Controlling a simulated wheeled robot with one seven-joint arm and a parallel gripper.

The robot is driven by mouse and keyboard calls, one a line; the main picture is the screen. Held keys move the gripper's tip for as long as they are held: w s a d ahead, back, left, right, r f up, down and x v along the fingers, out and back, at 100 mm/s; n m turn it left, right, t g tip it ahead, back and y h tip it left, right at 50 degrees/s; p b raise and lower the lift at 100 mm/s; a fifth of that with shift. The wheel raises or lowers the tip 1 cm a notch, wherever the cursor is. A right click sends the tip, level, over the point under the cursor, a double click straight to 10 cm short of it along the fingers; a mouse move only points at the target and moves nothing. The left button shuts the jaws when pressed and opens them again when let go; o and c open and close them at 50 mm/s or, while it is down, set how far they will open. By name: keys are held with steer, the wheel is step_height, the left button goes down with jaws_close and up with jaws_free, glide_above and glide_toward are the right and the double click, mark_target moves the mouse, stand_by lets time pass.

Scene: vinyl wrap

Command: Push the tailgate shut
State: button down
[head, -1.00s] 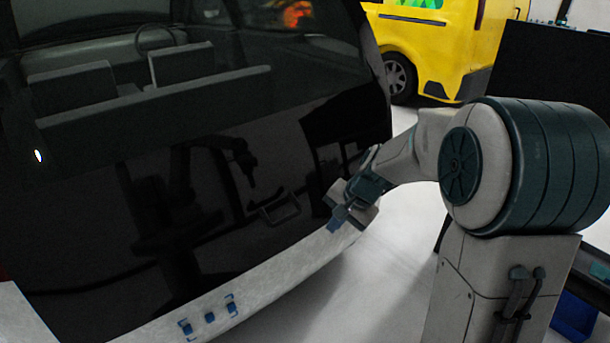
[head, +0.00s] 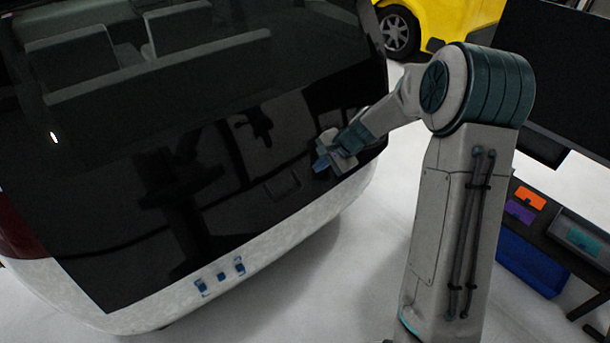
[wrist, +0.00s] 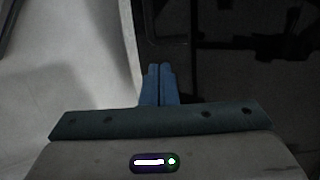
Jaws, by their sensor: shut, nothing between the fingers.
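The tailgate (head: 130,225) is a glossy black panel with a large rear window, hanging down over the car's white bumper (head: 285,235). Its lower edge lies along the bumper; I cannot tell whether a thin gap is left. A handle outline (head: 284,184) shows on its lower right. My gripper (head: 318,165) is shut and empty, at the tailgate's right side, just right of and above the handle. In the wrist view my blue fingers (wrist: 160,68) are together, over the dark panel (wrist: 225,65) near its left edge. Whether they touch it cannot be seen.
Blue marks (head: 220,277) sit on the bumper. A yellow vehicle (head: 455,18) stands behind. A dark bench (head: 575,245) with coloured items and a blue bin (head: 530,262) are at right. The light floor (head: 345,285) is free between car and arm.

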mark_target(300, 182)
steer(key=p+x, duration=0.1)
steer(key=x, duration=0.8)
steer(key=shift+p, duration=0.4)
